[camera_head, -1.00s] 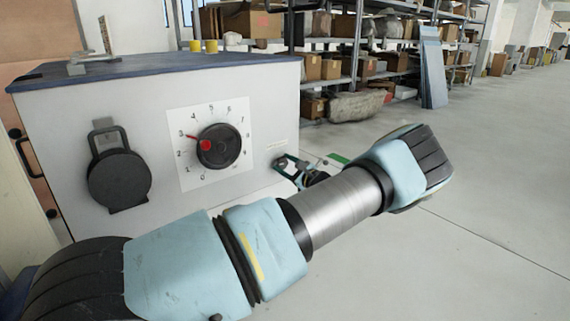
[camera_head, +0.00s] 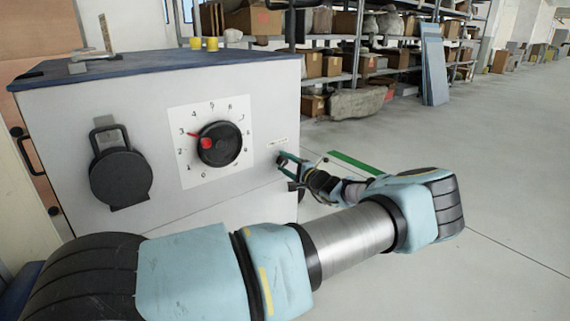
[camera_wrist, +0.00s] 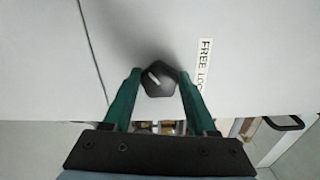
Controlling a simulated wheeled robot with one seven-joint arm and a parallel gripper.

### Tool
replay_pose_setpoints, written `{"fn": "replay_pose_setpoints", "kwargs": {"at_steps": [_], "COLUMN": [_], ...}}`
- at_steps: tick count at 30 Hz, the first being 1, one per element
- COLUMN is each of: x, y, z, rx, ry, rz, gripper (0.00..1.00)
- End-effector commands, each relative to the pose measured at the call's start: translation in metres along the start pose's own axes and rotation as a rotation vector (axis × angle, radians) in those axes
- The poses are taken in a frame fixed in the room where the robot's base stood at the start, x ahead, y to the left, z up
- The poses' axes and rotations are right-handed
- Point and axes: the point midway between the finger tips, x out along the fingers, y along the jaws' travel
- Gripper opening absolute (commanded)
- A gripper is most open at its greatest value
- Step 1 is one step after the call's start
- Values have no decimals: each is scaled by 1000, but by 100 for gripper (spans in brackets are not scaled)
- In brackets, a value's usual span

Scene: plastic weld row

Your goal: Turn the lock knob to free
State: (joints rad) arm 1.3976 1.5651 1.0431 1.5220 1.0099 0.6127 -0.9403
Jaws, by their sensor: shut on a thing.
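The lock knob (camera_wrist: 158,80) is a small dark, faceted knob with a white line on its face, seen in the wrist view. The line slants toward the upper left. My gripper (camera_wrist: 159,76) has its two green fingers shut on the knob, one on each side. A white label (camera_wrist: 204,62) beside the knob reads "FREE LOC", its end hidden by a finger. In the head view my gripper (camera_head: 281,161) is at the right end of the cabinet front, under the small label (camera_head: 279,142); the knob is too small to make out there.
The white cabinet (camera_head: 70,110) carries a black numbered dial (camera_head: 220,146) with a red mark and a round black latch (camera_head: 120,180). Shelves with boxes (camera_head: 330,65) are behind. The floor to the right is clear.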

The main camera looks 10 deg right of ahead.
Motion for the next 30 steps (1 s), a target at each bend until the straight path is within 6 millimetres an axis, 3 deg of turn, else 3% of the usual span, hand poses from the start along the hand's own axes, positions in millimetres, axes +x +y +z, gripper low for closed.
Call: {"fn": "replay_pose_setpoints", "kwargs": {"at_steps": [10, 25, 26, 30], "x": [0, 0, 0, 0], "y": [2, 2, 2, 2], "z": [0, 0, 0, 0], "rx": [-122, -141, -141, -140], "ry": [0, -1, -1, -1], "rz": [1, 2, 2, 1], "gripper": [2, 2, 59, 75]}}
